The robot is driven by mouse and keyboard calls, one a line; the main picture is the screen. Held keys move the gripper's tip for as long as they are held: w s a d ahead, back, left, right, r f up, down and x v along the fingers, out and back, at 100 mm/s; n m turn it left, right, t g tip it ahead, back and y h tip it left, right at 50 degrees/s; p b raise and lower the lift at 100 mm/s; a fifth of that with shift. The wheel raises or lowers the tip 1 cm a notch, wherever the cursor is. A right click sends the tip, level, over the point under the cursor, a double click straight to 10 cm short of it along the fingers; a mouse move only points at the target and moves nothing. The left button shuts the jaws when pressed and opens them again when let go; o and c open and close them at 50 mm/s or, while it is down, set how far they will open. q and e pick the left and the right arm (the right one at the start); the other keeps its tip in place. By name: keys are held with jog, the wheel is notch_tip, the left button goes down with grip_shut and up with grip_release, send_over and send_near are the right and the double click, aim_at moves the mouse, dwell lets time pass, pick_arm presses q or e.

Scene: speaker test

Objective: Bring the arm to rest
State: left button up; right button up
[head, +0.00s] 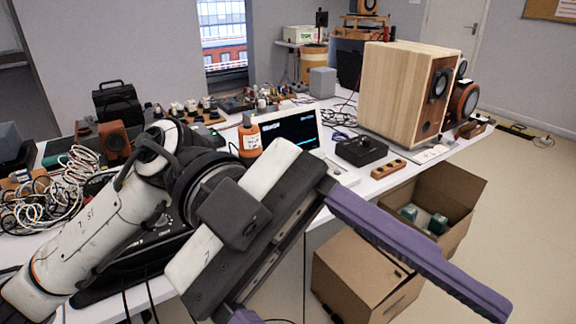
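My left arm (100,225) comes in from the lower left and reaches over the front edge of the table. Its gripper (290,240) is large and close to the camera, tilted, with two purple fingers. One finger (420,255) points to the lower right, in front of the cardboard boxes. The other shows only a small part at the bottom edge, and its tip is out of frame. The fingers are wide apart and I see nothing held between them. My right arm and gripper are not in view.
The white table (335,205) holds a wooden speaker (395,95), a small screen (290,132), an orange bottle (249,138), a black box (361,151) and coiled cables (45,200). An open cardboard box (455,200) and another box (355,275) stand below.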

pick_arm(q)
jog(key=w+a+r+n+t+h, duration=0.2)
jog(key=w+r+n+t+h, duration=0.1)
jog(key=w+n+t+h, duration=1.1)
jog(key=w+a+f+n+t+y, duration=0.4)
jog(key=w+f+n+t+y, duration=0.2)
jog(key=f+n+t, duration=0.15)
jog(key=w+a+f+n+t+y, duration=0.3)
jog(key=w+f+n+t+y, duration=0.35)
jog(key=t, duration=0.25)
jog(key=s+a+f+n+g+y, duration=0.1)
jog(key=a+f+y, duration=0.2)
jog(key=f, duration=0.5)
jog(key=s+a+f+n+g+y+p, duration=0.1)
jog(key=s+a+f+n+y, duration=0.15)
jog(key=f, duration=0.55)
jog(key=s+a+f+g+y, duration=0.1)
jog(key=a+f+g+y, duration=0.15)
jog(key=f, duration=0.55)
jog(key=s+a+f+g+y, duration=0.1)
jog(key=s+a+f+g, duration=0.1)
jog(key=s+f, duration=0.5)
jog(key=s+a+f+g+y, duration=0.2)
jog(key=s+f+g, duration=0.1)
jog(key=s+f, duration=0.4)
notch_tip(320, 180, down, 3)
jog(key=shift+s+a+r+g, duration=0.2)
jog(key=shift+s+a+g, duration=0.2)
